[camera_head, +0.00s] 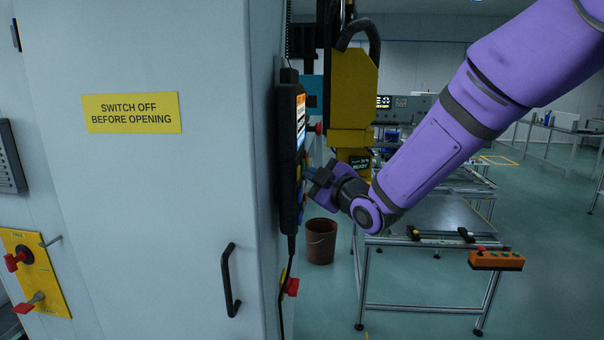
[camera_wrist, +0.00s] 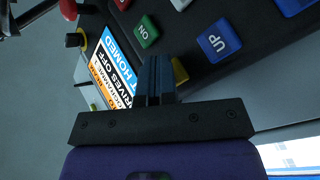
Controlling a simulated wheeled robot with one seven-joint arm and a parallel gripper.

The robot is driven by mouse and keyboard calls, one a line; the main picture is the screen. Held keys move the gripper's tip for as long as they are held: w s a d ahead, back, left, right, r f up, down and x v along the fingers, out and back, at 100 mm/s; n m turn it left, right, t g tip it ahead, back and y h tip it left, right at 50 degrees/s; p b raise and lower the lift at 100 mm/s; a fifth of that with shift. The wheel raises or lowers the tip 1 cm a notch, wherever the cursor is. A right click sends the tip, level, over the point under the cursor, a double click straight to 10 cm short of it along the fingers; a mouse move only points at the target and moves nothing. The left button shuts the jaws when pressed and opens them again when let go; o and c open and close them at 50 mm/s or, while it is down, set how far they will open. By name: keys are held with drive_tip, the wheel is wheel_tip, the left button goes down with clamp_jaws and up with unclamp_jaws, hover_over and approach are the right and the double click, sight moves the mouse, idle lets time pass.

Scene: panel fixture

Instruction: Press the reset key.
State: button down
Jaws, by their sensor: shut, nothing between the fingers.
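The black control pendant (camera_head: 288,150) hangs at the right side of the grey cabinet, seen nearly edge-on. In the wrist view its dark face (camera_wrist: 185,55) carries a green ON key (camera_wrist: 146,31), a blue UP key (camera_wrist: 219,40) and a lit screen (camera_wrist: 115,75). A yellow key (camera_wrist: 180,71) is partly hidden behind my fingers, and its label is not readable. I cannot read a reset label on any key. My gripper (camera_head: 312,178) is shut and empty, with its fingertips (camera_wrist: 155,62) close to the pendant face beside the yellow key. I cannot tell whether they touch it.
A red knob (camera_wrist: 68,9) and a black knob (camera_wrist: 74,40) stick out of the pendant. The cabinet (camera_head: 190,190) with a black handle (camera_head: 231,280) fills the left. A yellow machine (camera_head: 352,90), a metal table (camera_head: 440,213) and a brown bin (camera_head: 321,241) stand beyond.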

drive_tip(key=shift+d, duration=0.8)
drive_tip(key=shift+s+d, duration=0.1)
drive_tip(key=shift+d, duration=2.4)
drive_tip(key=s+d+r+m+g+h, duration=0.1)
drive_tip(key=s+d+r+m+h, duration=0.15)
drive_tip(key=d, duration=0.35)
drive_tip(key=s+d+r+m+h, duration=0.1)
drive_tip(key=s+d+m+h, duration=0.3)
drive_tip(key=d, duration=0.2)
drive_tip(key=s+d+r+m+g+h, duration=0.1)
drive_tip(key=s+d+m+h, duration=0.25)
drive_tip(key=d, duration=0.25)
drive_tip(key=s+d+f+m+g+h, duration=0.1)
drive_tip(key=s+d+m+g, duration=0.2)
drive_tip(key=s, duration=0.9)
drive_tip(key=s+d+f+m+g+h, duration=0.1)
drive_tip(key=s+d+m+g, duration=0.2)
drive_tip(key=s, duration=0.9)
drive_tip(key=d+m, duration=0.2)
drive_tip(key=d, duration=0.1)
drive_tip(key=shift+f+g+h, duration=0.3)
drive_tip(key=shift+f, duration=0.05)
